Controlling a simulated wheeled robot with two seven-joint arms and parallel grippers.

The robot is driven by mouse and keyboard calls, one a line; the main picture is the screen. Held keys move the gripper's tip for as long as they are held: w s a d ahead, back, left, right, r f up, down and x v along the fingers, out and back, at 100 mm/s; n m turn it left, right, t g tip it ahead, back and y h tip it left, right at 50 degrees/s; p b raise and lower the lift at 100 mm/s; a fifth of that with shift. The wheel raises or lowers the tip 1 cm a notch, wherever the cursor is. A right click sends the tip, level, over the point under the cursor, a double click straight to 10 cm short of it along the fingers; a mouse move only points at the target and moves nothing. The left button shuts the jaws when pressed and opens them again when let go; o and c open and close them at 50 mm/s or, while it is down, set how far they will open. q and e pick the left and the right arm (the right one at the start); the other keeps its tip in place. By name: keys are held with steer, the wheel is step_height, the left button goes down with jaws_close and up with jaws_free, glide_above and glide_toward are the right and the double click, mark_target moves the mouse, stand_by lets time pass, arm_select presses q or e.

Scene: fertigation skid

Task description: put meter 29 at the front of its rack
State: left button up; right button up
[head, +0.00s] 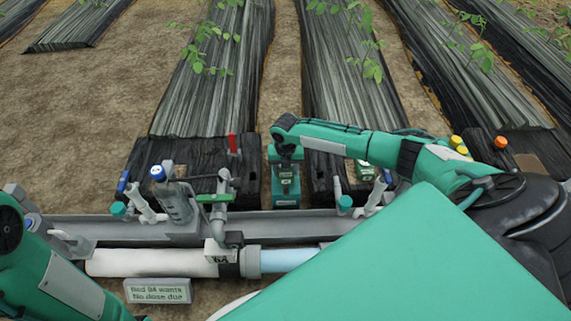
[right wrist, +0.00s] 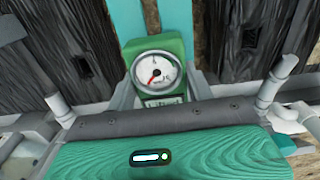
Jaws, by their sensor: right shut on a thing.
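My right gripper (head: 286,172) hangs at the end of its bent arm, above the middle of the skid. It is shut on a green meter, which shows clearly in the right wrist view (right wrist: 157,48). The meter has a round white dial with a red needle and a pale label below it, too small to read. Its lower part is hidden by the gripper.
A grey channel (head: 130,230) and a white pipe (head: 150,262) cross below the gripper. A sign (head: 158,291) reads "Bed 04 wants No dose due". Orange and yellow caps show far right.

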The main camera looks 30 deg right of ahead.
steer(key=shift+f+b, duration=0.35)
steer(key=shift+f, duration=0.7)
steer(key=o, duration=1.1)
